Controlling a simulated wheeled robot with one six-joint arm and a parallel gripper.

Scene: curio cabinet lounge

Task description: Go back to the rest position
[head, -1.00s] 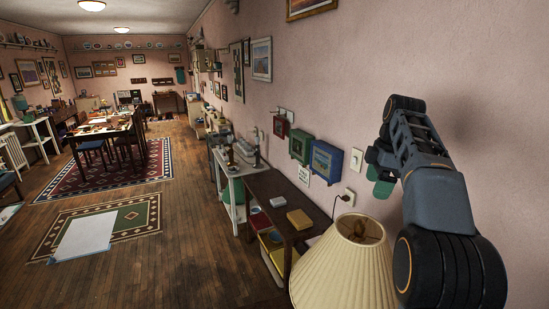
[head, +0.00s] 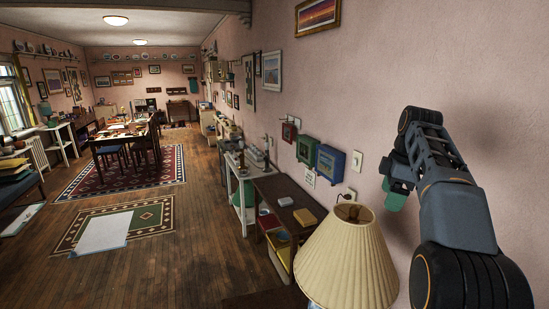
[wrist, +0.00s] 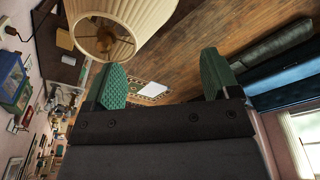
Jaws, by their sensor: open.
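My gripper (wrist: 163,82) shows in the wrist view with its two green fingers wide apart and nothing between them. Past the fingers lie wooden floor and a white sheet on the patterned rug. In the head view my arm is raised at the right, in front of the pink wall, and the green fingertips (head: 394,198) hang below its end. The gripper is above and right of the cream lampshade (head: 347,262), apart from it. The lampshade also shows in the wrist view (wrist: 147,12), just above the left finger.
A dark side table (head: 276,190) with small boxes stands along the right wall behind the lamp. Blue (head: 330,161) and green (head: 307,150) wall boxes hang above it. A white sheet (head: 103,232) lies on the near rug. Wooden floor (head: 185,255) is open at centre-left.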

